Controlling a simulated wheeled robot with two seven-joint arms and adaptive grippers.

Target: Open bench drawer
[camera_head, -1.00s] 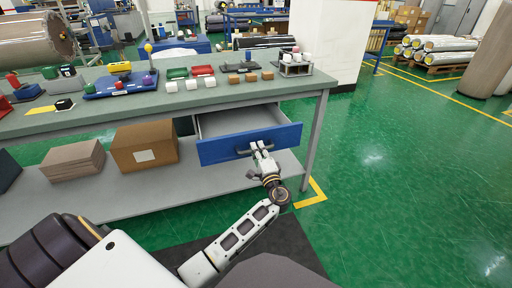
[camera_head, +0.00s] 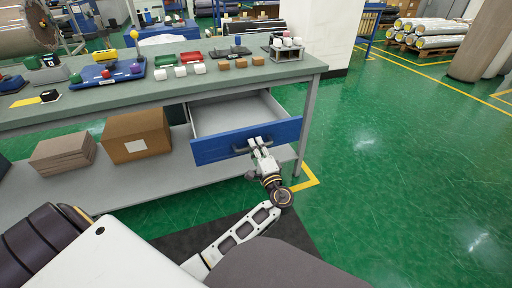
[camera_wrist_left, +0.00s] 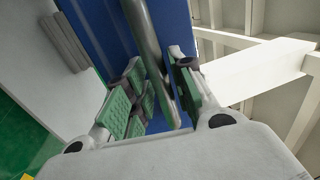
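The bench drawer (camera_head: 222,148) has a blue front and a grey inside, and it stands pulled well out under the bench top. It looks empty where I can see in. Its dark handle (camera_head: 240,150) runs along the blue front; in the left wrist view it is a grey bar (camera_wrist_left: 146,40). My left gripper (camera_head: 259,146) is at the handle's right part. My right gripper is not in view.
The green bench top (camera_head: 130,97) carries small blocks, a blue tray (camera_head: 108,78) and a small rack (camera_head: 287,50). A cardboard box (camera_head: 137,138) and a brown stack (camera_head: 63,152) sit on the lower shelf (camera_head: 150,190). Green floor to the right is clear.

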